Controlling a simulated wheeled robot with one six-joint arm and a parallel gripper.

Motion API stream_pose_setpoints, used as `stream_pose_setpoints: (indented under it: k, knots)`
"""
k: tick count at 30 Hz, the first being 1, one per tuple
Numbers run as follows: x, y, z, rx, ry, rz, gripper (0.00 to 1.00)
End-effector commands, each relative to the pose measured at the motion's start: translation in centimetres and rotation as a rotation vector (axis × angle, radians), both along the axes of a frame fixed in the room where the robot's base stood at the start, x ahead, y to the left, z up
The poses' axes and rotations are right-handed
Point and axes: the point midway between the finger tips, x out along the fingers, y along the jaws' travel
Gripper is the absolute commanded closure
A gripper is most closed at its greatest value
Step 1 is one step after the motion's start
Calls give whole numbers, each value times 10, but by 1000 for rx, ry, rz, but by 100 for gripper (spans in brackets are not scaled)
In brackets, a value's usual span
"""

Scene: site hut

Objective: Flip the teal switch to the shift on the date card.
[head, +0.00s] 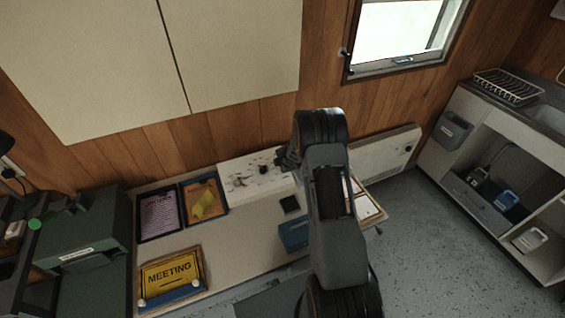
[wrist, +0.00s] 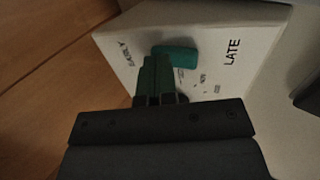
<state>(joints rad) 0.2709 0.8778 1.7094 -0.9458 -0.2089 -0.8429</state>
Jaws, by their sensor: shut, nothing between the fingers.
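The teal switch (wrist: 178,55) stands on a white panel (wrist: 235,75) in the wrist view, between the words EARLY at left and LATE at right. My gripper (wrist: 155,62) is shut and empty, its dark green fingers right beside the switch's left end. I cannot tell whether they touch, and they hide part of the switch's base. In the head view the panel (head: 235,181) lies at the back of the desk, and my gripper (head: 283,159) is at its right end, mostly hidden by my arm. I cannot make out a readable date card.
The desk (head: 230,238) also holds a tray with a purple sheet (head: 160,211), a tray with a yellow note (head: 204,204), a MEETING sign (head: 170,275), a blue box (head: 293,235) and a clipboard (head: 366,207) at right. The wood wall (head: 150,155) is close behind the panel.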

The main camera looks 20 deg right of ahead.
Motion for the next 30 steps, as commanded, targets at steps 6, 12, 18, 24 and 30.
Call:
stream_pose_setpoints:
  k: [6, 12, 18, 24, 30]
  knots:
    - [-2, 2, -4, 2, 4, 3, 100]
    - [-7, 2, -8, 2, 6, 3, 100]
    - [-15, 1, -10, 2, 5, 1, 100]
    - [-17, -1, -8, 2, 4, -1, 100]
    - [-16, -1, -7, 1, 3, -2, 100]
